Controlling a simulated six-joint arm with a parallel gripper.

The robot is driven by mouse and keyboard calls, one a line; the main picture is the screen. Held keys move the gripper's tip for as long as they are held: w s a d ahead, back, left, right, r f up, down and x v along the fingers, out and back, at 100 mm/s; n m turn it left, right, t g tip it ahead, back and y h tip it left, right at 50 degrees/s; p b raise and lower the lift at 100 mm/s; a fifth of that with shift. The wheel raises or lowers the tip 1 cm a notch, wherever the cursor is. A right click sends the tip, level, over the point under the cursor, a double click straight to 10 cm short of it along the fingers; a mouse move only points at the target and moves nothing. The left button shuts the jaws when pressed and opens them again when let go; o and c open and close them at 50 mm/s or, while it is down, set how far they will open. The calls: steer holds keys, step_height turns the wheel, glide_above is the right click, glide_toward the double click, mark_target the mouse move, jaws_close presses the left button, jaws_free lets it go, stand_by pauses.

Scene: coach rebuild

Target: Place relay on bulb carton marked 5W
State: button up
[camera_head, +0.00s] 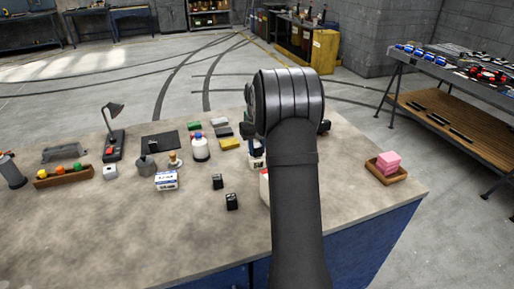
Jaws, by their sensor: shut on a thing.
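My arm (295,190) rises through the right-centre of the view and hides my gripper's fingers and anything between them. Two small black blocks, which look like relays, stand on the bench: one (217,182) and a nearer one (232,201). A white and blue carton (167,181) stands to their left; its print is too small to read. Another white item with dark and red marks (257,161) is partly hidden behind my arm, so I cannot tell whether it is a carton. No marking 5W is legible.
The grey workbench (120,235) has clear room at the front left. A white bottle (200,149), a lamp (113,127), a tray of coloured knobs (40,183) and several small blocks stand further back. A wooden tray (398,178) with pink blocks stands at the right.

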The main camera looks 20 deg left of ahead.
steer(key=o, duration=1)
steer(key=shift+f, duration=0.15)
steer(key=shift+c, duration=0.2)
step_height(320, 180, up, 12)
steer(key=shift+r, duration=0.2)
step_height(320, 180, down, 13)
steer(key=shift+r, duration=2.4)
